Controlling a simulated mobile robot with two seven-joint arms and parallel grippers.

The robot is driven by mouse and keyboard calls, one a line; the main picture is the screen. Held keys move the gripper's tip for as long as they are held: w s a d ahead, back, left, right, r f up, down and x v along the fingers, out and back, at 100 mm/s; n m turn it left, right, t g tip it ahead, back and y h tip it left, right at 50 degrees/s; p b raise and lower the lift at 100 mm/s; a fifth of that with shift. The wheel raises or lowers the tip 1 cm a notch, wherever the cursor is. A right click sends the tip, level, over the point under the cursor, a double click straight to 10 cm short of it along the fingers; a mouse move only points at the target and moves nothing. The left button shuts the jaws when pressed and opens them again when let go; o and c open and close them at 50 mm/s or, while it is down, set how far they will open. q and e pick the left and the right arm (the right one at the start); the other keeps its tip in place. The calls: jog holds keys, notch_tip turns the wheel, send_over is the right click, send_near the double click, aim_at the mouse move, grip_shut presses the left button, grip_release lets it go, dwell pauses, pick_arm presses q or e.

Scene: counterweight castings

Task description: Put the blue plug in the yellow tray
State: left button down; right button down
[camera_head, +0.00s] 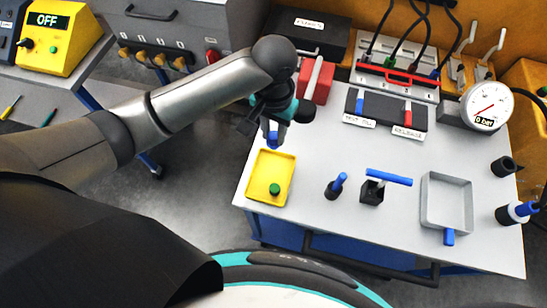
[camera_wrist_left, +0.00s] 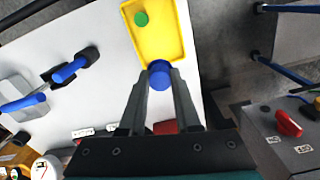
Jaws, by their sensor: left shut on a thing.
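My left gripper (camera_head: 271,128) is shut on a blue plug (camera_head: 273,140). In the left wrist view the round blue end of the plug (camera_wrist_left: 159,75) shows between the two fingertips (camera_wrist_left: 160,88). The yellow tray (camera_head: 257,191) lies at the left front of the white table. In the head view the plug is just beyond the tray's far edge; in the wrist view it overlaps one end of the tray (camera_wrist_left: 178,20). The exact height of the plug above the table is hard to tell. A green round plug (camera_head: 274,189) is in the tray.
Right of the tray stand a black holder with a blue pin (camera_head: 337,186), a dark block with a blue T-handle (camera_head: 389,177) and an empty grey tray (camera_head: 447,203). A pressure gauge (camera_head: 486,106) and a red box (camera_head: 317,81) stand farther back.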

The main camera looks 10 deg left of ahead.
pick_arm(q)
jog(key=shift+f+b, duration=0.85)
jog(key=shift+f, duration=5.2)
jog(key=shift+f, duration=0.2)
jog(key=c, duration=0.6)
grip_release()
notch_tip(320, 180, up, 12)
jog(key=shift+r+p, duration=0.25)
jog(key=shift+p, duration=0.75)
